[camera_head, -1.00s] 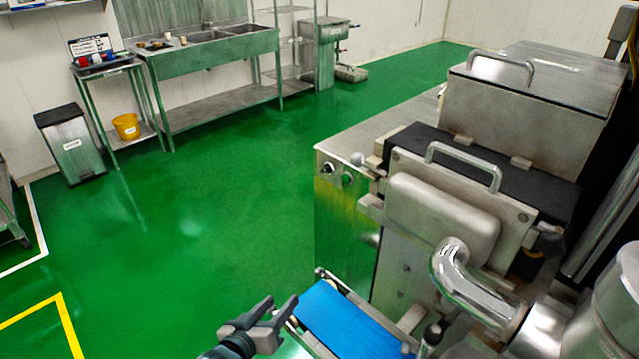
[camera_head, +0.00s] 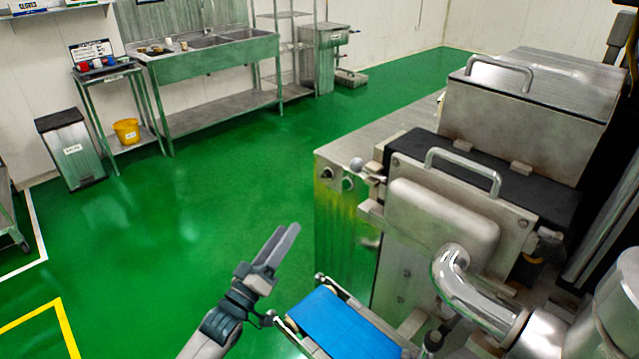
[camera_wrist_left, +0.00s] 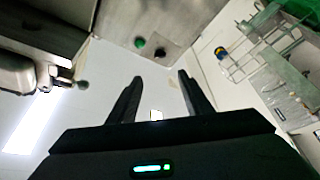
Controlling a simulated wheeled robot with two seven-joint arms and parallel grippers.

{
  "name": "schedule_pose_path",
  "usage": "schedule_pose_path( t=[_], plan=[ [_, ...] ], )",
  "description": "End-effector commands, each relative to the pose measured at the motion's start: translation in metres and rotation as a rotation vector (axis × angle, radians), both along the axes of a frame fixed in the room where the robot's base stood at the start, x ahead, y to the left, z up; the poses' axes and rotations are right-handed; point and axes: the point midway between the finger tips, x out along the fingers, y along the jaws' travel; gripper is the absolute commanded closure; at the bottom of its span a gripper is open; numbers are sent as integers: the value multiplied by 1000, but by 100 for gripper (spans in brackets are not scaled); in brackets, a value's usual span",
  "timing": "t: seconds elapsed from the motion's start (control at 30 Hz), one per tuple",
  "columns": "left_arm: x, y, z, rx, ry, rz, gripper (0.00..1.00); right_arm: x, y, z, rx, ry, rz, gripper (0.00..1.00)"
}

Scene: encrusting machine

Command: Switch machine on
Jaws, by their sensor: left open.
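The steel machine (camera_head: 340,225) stands on the right in the head view. Two small controls sit near the top of its left end panel: a dark knob (camera_head: 327,172) and a round button (camera_head: 348,183). In the left wrist view the panel shows a green button (camera_wrist_left: 139,42) and a black knob (camera_wrist_left: 160,53). My left gripper (camera_head: 286,233) is open and empty. It is in the air below and left of the controls, apart from the panel. Its open fingers also show in the left wrist view (camera_wrist_left: 160,78). My right gripper is out of view.
A blue conveyor belt (camera_head: 340,322) sticks out low beside my left gripper. A curved metal pipe (camera_head: 462,285) and a metal box with a handle (camera_head: 445,215) are on the machine. Green floor (camera_head: 190,230) to the left is free.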

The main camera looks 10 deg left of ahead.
Motion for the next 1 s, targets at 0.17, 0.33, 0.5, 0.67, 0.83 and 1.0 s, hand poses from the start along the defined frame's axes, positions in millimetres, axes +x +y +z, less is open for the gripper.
schedule_pose_path(
  t=[0.17, 0.33, 0.5, 0.67, 0.83, 1.0],
  plan=[
    [1, 0, 1, 1, 0, 1, 55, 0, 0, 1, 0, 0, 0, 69],
    [9, -3, 4, 1, 0, 1, 55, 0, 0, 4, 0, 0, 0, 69],
    [27, -9, 12, 1, -1, 1, 55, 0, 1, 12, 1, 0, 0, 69],
    [51, -17, 20, 0, 0, 2, 55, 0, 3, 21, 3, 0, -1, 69],
    [79, -27, 30, 1, -1, 1, 55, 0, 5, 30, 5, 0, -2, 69],
    [107, -36, 39, 1, 0, 0, 55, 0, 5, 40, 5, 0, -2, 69]
  ],
)
